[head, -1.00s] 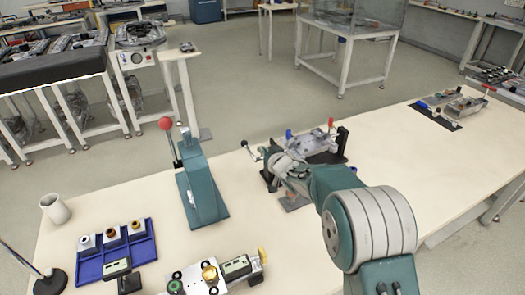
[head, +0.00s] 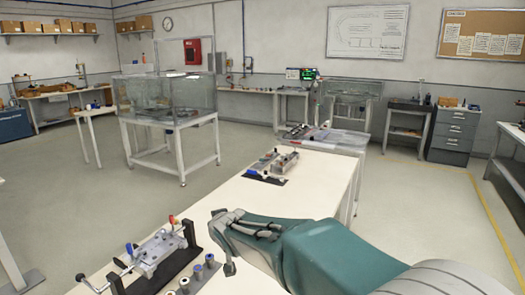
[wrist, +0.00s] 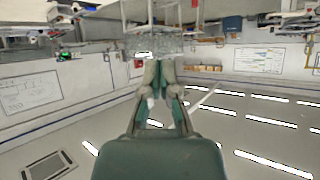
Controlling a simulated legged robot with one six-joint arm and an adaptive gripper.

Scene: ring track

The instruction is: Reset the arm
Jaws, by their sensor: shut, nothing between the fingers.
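My gripper (wrist: 159,75) points up the middle of the wrist view, its two fingers together with nothing between them. The arm is clear of the fixture on the table (head: 245,200), though the exact gap cannot be told.
A metal clamp fixture (head: 158,250) with red and blue knobs stands at the near left, with small cylindrical parts (head: 196,272) beside it. Another device on a black mat (head: 264,178) lies farther back. A glass-walled stand (head: 170,105) is on the floor beyond.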

